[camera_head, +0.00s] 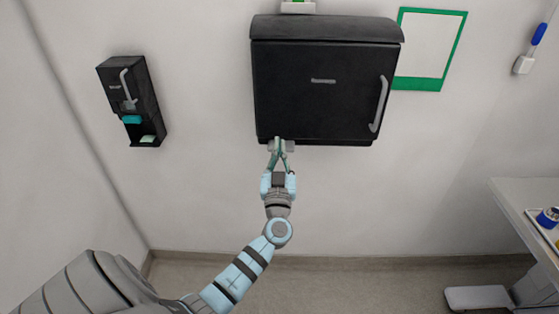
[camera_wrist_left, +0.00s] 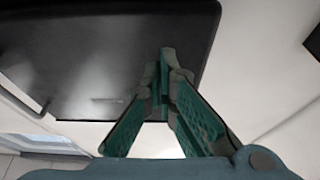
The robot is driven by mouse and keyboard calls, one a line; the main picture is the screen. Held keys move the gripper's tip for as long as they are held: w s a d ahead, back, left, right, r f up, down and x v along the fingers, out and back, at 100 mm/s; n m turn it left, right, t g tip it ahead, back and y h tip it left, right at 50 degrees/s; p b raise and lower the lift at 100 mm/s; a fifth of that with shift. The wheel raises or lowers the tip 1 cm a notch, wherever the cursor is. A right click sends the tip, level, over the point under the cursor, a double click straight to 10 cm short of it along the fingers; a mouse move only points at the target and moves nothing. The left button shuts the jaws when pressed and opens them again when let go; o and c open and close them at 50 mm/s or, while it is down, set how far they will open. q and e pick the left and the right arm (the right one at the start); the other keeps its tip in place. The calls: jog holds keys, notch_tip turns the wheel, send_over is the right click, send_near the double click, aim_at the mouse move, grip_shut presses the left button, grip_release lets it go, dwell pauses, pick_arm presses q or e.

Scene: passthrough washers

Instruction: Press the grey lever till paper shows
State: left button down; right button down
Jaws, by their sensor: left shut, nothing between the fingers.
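A large black dispenser (camera_head: 315,95) is mounted on the wall, with a grey vertical handle-like bar on its front right. A small grey lever (camera_head: 289,146) sits at its bottom edge, left of centre. My left gripper (camera_head: 280,143) is shut and empty, with its fingertips at the lever; I cannot tell whether they touch it. In the left wrist view the shut fingertips (camera_wrist_left: 167,55) lie in front of the black dispenser (camera_wrist_left: 110,50), and the lever cannot be made out. No paper shows below the dispenser. My right gripper is not in view.
A smaller black dispenser (camera_head: 132,100) hangs on the wall at left. A green-framed white sheet (camera_head: 430,48) is behind the big dispenser at right. A white table (camera_head: 525,200) with a tray stands at far right. The wall below the dispenser is clear.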

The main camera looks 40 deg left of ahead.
pick_arm(q)
jog(key=x, duration=0.4)
jog(key=shift+f, duration=0.1)
notch_tip(320, 180, down, 3)
jog(key=shift+w+a+r+b, duration=0.1)
jog(key=shift+w+a+b, duration=0.1)
jog(key=shift+b, duration=1)
jog(key=shift+d+f+b, duration=0.1)
jog(key=shift+f+b, duration=0.25)
jog(key=shift+f, duration=0.2)
jog(key=shift+s, duration=0.1)
notch_tip(320, 180, down, 2)
jog(key=shift+f, duration=0.1)
